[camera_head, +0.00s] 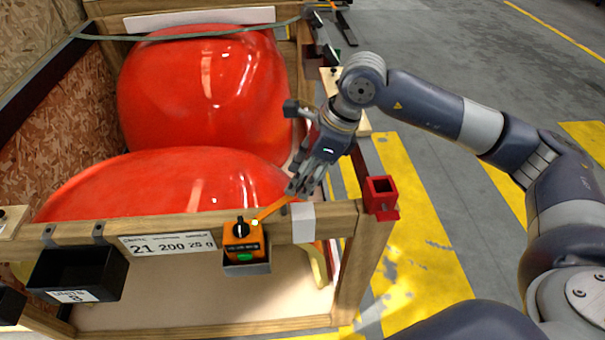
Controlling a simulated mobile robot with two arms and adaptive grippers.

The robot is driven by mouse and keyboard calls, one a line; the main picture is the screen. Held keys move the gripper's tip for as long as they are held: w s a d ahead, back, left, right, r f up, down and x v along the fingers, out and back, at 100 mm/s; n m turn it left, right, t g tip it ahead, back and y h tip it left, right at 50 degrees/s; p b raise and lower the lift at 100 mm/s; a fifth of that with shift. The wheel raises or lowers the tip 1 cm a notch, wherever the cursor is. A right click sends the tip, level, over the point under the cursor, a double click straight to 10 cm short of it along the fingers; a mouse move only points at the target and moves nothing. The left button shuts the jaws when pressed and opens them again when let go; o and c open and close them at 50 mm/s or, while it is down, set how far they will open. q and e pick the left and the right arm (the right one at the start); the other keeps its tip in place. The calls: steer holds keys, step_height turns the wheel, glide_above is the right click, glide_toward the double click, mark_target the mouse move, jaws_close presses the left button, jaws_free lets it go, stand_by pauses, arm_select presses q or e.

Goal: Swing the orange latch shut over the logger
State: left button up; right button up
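The orange logger (241,238), with a black knob on top and a green spot on its front, sits in a grey holder (247,268) on the crate's front rail. The thin orange latch (272,209) sticks out from beside the logger's top, up and to the right, away from the logger. My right gripper (297,189) points down at the latch's outer end, its fingertips at or touching it. I cannot tell whether the fingers grip it. My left gripper is not in view.
Two red nosecones (205,85) fill the wooden crate behind the rail (335,216). A red corner bracket (381,196) stands right of the gripper. A black bin (78,272) and a number label (168,244) are on the crate's front, left of the logger.

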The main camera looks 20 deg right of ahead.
steer(key=v, duration=1.2)
steer(key=shift+s+f, duration=0.1)
steer(key=shift+f, duration=0.05)
stand_by(0.3)
